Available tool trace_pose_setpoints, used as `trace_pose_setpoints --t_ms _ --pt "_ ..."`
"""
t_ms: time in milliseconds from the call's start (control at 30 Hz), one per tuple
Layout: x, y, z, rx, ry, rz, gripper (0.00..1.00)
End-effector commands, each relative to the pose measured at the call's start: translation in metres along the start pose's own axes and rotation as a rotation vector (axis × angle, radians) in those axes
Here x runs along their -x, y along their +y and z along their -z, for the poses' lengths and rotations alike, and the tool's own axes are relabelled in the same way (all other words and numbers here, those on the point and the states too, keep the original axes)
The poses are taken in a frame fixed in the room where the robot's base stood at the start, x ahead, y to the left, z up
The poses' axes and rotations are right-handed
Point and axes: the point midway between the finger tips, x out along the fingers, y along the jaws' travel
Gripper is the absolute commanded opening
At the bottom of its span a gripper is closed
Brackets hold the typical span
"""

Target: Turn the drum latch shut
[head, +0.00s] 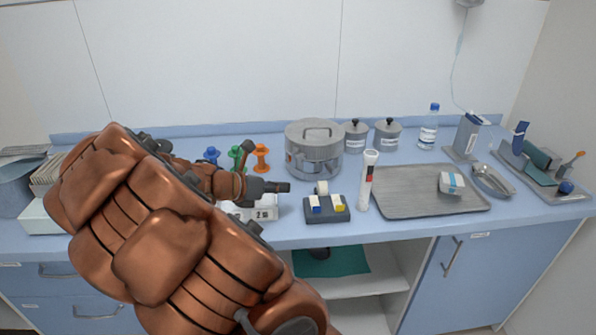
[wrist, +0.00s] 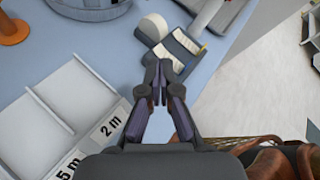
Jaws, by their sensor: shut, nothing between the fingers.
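The drum (head: 314,150) is a round grey metal container with a lidded top and a loop handle, standing at the back middle of the counter. In the wrist view only its lower edge (wrist: 88,8) shows at the top. A small dark and reddish detail shows low on its left side, but I cannot tell whether it is the latch or how it is turned. My gripper (head: 284,187) is shut and empty, in front of the drum and apart from it. Its closed fingertips (wrist: 158,82) show in the wrist view, pointing toward the small block rack.
A dark rack with white, blue and yellow blocks (head: 327,208) stands just right of my gripper. A white labelled tray (wrist: 60,115) lies below it. A white tube (head: 368,180), a grey tray (head: 425,203), two lidded jars and coloured spools (head: 261,158) stand around the drum.

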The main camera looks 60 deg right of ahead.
Motion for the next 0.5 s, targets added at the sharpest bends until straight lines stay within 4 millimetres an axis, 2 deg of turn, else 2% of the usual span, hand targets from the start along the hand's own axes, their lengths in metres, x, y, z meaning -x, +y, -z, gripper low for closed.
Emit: trace_pose_setpoints --t_ms 100,200,333,500 --pt "-0.016 0.024 -0.003 0.176 -0.069 0.001 0.0" --pt "-0.023 0.038 -0.006 0.28 -0.108 0.001 0.0" --pt "-0.027 0.046 -0.007 0.345 -0.13 -0.001 0.0" --pt "-0.027 0.047 -0.008 0.356 -0.134 -0.001 0.0"
